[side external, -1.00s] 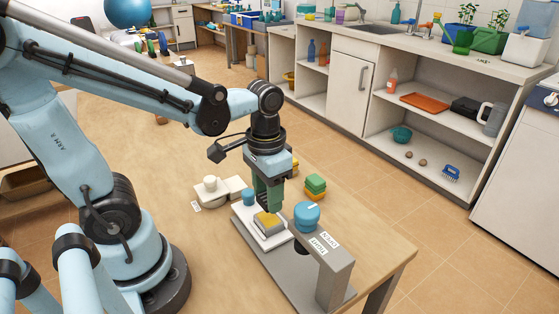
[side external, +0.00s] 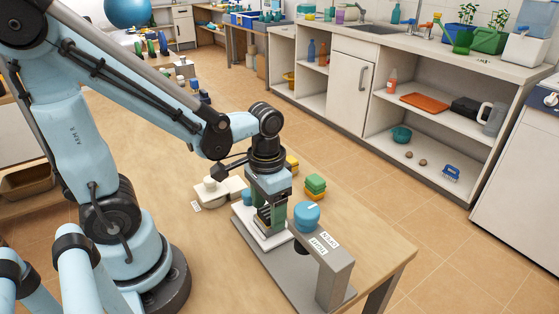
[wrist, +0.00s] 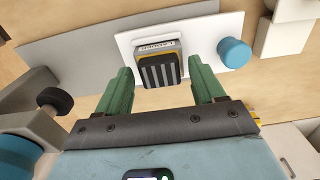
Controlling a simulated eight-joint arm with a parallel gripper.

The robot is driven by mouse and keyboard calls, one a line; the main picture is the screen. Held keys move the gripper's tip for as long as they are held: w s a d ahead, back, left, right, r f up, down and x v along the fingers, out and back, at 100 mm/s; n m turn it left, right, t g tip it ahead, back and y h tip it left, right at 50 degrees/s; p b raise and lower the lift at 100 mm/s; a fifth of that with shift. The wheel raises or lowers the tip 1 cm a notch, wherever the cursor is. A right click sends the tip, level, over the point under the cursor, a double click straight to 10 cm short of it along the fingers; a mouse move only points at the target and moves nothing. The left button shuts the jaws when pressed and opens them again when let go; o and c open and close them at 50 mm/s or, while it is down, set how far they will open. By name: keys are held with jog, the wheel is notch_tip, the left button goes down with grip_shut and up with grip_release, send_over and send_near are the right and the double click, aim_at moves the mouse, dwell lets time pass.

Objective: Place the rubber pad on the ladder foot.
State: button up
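A small block with a dark, grey-ribbed face and yellow edge (wrist: 158,69) appears to be the rubber pad. It sits on a white plate (wrist: 205,32), also visible in the side view (side external: 278,241). My gripper (side external: 266,217) is low over this plate and largely hides the block there. In the wrist view, its green fingers are spread and empty, with the block between and just beyond their tips. A grey stand (side external: 336,270) with a raised, labelled end is at the right. I cannot tell which part is the ladder foot; a dark round piece (wrist: 55,101) shows at the wrist view's left.
A blue round knob (side external: 306,215) stands close right of my gripper, and a smaller blue cylinder (wrist: 234,53) is beside the white plate. The table is clear at the left.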

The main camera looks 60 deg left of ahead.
aim_at(268, 212)
jog(key=shift+r, duration=0.1)
notch_tip(268, 212, up, 12)
jog(key=w+f+t, duration=0.1)
jog(key=t, duration=0.1)
jog(key=w+f+t, duration=0.1)
jog(key=t, duration=0.1)
jog(key=w+f+t, duration=0.1)
jog(key=t, duration=0.2)
jog(key=shift+a, duration=0.1)
dwell(0.8)
dwell(0.7)
